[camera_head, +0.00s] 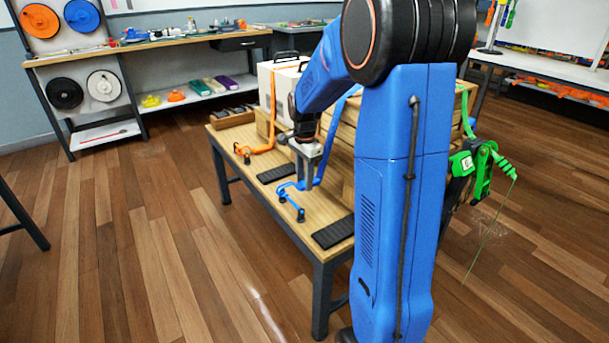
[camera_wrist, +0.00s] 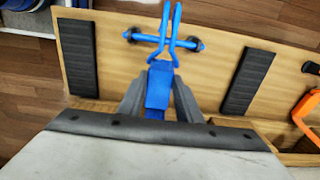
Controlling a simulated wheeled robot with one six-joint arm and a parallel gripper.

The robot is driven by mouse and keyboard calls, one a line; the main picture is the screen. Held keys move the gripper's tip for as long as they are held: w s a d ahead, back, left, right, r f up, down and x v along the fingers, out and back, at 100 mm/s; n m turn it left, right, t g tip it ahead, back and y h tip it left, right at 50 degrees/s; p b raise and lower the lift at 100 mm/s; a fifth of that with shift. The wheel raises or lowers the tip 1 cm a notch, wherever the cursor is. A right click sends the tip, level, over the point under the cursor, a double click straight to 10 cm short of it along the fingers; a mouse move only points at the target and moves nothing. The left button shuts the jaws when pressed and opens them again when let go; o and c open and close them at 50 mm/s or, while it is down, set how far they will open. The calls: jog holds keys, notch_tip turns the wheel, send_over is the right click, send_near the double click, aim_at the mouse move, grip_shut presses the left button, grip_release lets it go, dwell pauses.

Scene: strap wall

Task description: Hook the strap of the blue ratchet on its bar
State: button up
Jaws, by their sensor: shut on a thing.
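The blue strap (camera_head: 324,150) runs down the side of the wooden crate to the table. My gripper (camera_wrist: 160,78) is shut on the blue strap end (camera_wrist: 157,95), just above a double-pronged blue hook (camera_wrist: 172,35). The blue bar (camera_wrist: 190,44) has black end mounts and lies on the table top. In the wrist view the hook's prongs cross over the bar; I cannot tell whether they are around it or only above it. In the head view the bar (camera_head: 291,205) shows beside my gripper (camera_head: 302,180). I cannot make out the blue ratchet body.
Black pads (camera_head: 334,232) flank the bar on the table (camera_head: 270,195). An orange strap (camera_head: 272,118) hangs over a pale case at the left. A green ratchet (camera_head: 483,168) hangs at the right, partly beside my arm. The floor in front is clear.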

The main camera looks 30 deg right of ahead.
jog(key=shift+f, duration=2.65)
jog(key=shift+d, duration=0.1)
jog(key=shift+d+f, duration=0.2)
jog(key=shift+d, duration=1)
jog(key=shift+d, duration=0.3)
jog(key=o, duration=1.2)
